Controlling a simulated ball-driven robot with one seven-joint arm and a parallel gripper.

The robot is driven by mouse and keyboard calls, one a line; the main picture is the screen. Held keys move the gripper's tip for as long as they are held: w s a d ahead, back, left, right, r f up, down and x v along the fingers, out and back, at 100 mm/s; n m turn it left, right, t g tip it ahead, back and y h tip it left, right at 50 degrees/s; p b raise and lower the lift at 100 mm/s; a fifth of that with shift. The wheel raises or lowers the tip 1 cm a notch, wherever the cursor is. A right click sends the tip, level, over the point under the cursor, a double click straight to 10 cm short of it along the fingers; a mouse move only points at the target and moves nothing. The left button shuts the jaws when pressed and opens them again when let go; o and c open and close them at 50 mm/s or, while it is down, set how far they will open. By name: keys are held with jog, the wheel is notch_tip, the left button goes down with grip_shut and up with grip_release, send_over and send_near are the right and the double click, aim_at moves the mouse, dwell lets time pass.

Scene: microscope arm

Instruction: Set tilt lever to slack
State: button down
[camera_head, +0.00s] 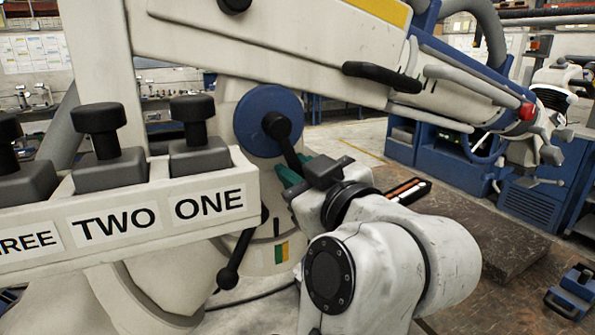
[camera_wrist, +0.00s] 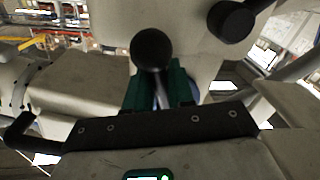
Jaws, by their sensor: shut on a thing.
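A lever with a round black end (camera_head: 276,125) and a thin rod sits in front of a blue disc (camera_head: 252,108) on the pale stand. My gripper (camera_head: 290,178) has green fingers and reaches this lever from the lower right. In the wrist view, the black ball (camera_wrist: 151,48) and its rod show, with the rod running between the green fingers (camera_wrist: 162,88). The gripper is shut on the lever's rod. A second black lever (camera_head: 230,278) hangs tilted down to the left, beside a green and yellow mark (camera_head: 282,252). No label names either lever.
A pale panel (camera_head: 130,222) marked ONE, TWO and part of THREE carries black knobs (camera_head: 192,108) left of my gripper. A thick pale arm (camera_head: 250,45) with a black handle (camera_head: 382,76) crosses above. Blue machines (camera_head: 450,150) stand behind at right.

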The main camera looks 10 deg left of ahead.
jog(key=shift+w+d+r+n+p, duration=0.3)
jog(key=shift+d+n, duration=0.1)
jog(key=shift+n, duration=0.35)
jog(key=shift+w+d+r+n+p, duration=0.15)
jog(key=shift+d+n+p, duration=0.2)
jog(key=shift+n, duration=0.4)
jog(key=n, duration=0.1)
jog(key=d+r+n, duration=0.1)
jog(key=shift+w+n, duration=0.3)
jog(key=shift+w, duration=0.05)
jog(key=shift+w+d+r+n+h+p, duration=0.1)
jog(key=shift+w+d+r+n+p, duration=0.1)
jog(key=shift+r+n, duration=0.55)
jog(key=shift+w+d+r+n+h+p, duration=0.1)
jog(key=shift+d+r+n, duration=0.15)
jog(key=shift+n, duration=0.95)
jog(key=shift+w+d+r+n+h+p, duration=0.15)
jog(key=shift+r+n, duration=0.4)
jog(key=shift+n, duration=0.4)
jog(key=c, duration=1.1)
grip_release()
